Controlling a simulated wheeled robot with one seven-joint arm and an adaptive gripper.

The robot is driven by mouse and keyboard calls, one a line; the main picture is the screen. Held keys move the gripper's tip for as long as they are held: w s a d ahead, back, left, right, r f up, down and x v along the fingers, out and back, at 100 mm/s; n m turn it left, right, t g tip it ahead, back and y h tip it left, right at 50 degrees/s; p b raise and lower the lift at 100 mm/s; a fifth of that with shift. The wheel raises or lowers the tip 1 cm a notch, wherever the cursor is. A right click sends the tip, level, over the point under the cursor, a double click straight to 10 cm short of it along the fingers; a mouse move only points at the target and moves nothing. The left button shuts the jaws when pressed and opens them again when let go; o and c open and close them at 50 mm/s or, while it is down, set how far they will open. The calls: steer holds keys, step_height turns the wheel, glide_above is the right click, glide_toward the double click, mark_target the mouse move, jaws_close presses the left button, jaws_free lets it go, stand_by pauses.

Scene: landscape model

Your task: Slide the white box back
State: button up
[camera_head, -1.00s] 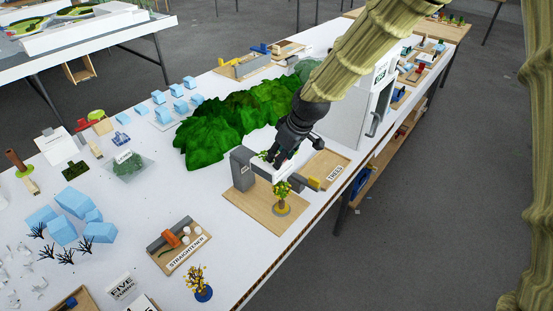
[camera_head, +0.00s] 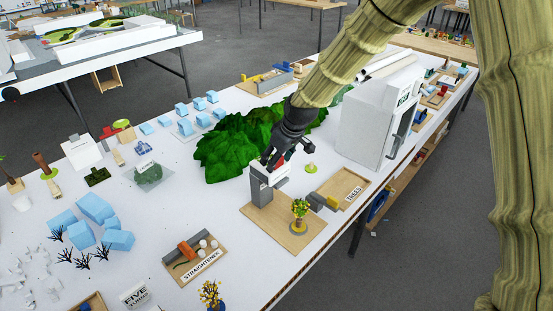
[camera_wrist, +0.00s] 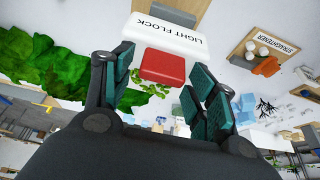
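The white box (camera_head: 269,178), lettered LIGHT FLOCK, sits on top of a grey post on a wooden board (camera_head: 277,229). In the wrist view the white box (camera_wrist: 160,33) lies just past a red block (camera_wrist: 163,66) that joins or touches its near side. My gripper (camera_head: 278,162) is at the box, with the red part between its fingers. In the wrist view my gripper (camera_wrist: 160,80) has its fingers apart, one on each side of the red block. I cannot tell whether they touch it. A small yellow-green tree (camera_head: 300,208) stands on the board.
Green hills (camera_head: 235,148) lie left of my gripper. A tall white cabinet (camera_head: 370,125) stands to the right. A TREES tray (camera_head: 345,187) and a STRAIGHTENER tray (camera_head: 195,260) flank the board. A small plant (camera_head: 310,168) stands behind it.

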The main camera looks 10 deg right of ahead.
steer(key=shift+s+d+r, duration=0.1)
steer(key=v, duration=1.1)
steer(key=shift+r, duration=0.35)
